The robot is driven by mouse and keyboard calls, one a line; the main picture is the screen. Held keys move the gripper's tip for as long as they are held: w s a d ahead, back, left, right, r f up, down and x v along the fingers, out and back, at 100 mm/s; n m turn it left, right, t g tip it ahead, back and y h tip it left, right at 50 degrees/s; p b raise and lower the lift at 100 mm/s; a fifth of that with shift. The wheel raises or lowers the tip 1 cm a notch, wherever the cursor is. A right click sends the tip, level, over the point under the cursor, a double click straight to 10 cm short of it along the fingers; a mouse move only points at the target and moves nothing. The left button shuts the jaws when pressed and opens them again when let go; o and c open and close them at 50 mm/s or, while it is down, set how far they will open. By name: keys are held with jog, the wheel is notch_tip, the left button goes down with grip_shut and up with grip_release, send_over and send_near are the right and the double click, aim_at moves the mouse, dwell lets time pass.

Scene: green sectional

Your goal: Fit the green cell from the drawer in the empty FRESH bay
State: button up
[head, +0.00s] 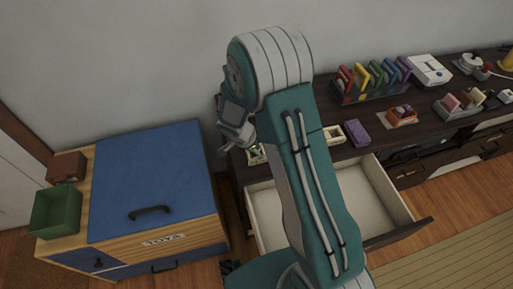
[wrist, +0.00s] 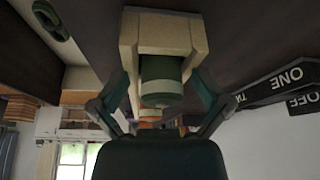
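My gripper (wrist: 162,92) has its two teal fingers on either side of a green cell with a pale band (wrist: 162,82). The cell sits between the side walls of a cream holder (wrist: 160,32) at the top of the wrist view. The fingertips are close to the holder's walls; whether they touch the cell is unclear. In the head view my gripper (head: 243,146) is low at the dresser's left end, by a cream holder (head: 257,155), partly hidden by my arm. A second cream holder (head: 333,134) stands right of my arm. The open drawer (head: 390,197) shows a bare pale floor where visible. No FRESH label is readable.
A purple block (head: 357,132), a rack of coloured items (head: 372,80) and a white device (head: 428,70) stand on the dresser. A blue-lidded toy chest (head: 150,180) with a green bin (head: 56,212) is at left. Dark lettered signs (wrist: 280,88) show at right in the wrist view.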

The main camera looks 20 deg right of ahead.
jog(key=shift+s+a, duration=0.1)
jog(key=shift+a, duration=0.1)
jog(key=shift+r, duration=0.35)
jog(key=w+v, duration=0.1)
jog(key=v, duration=1.2)
jog(key=s+d+r+n+t+y, duration=0.1)
jog(key=s+d+r+n, duration=0.1)
jog(key=s+r+n, duration=0.4)
jog(key=s+d+r+n+t+y, duration=0.1)
jog(key=s+d+r, duration=0.1)
jog(key=s+r, duration=0.45)
jog(key=s+r+n+t+y, duration=0.2)
jog(key=s+r+n, duration=0.4)
jog(key=s+n, duration=0.2)
jog(key=s+d, duration=0.1)
jog(key=s, duration=0.1)
jog(key=shift+s+r+n+t, duration=0.25)
jog(key=shift+r+n+t, duration=0.15)
jog(key=shift+s, duration=0.1)
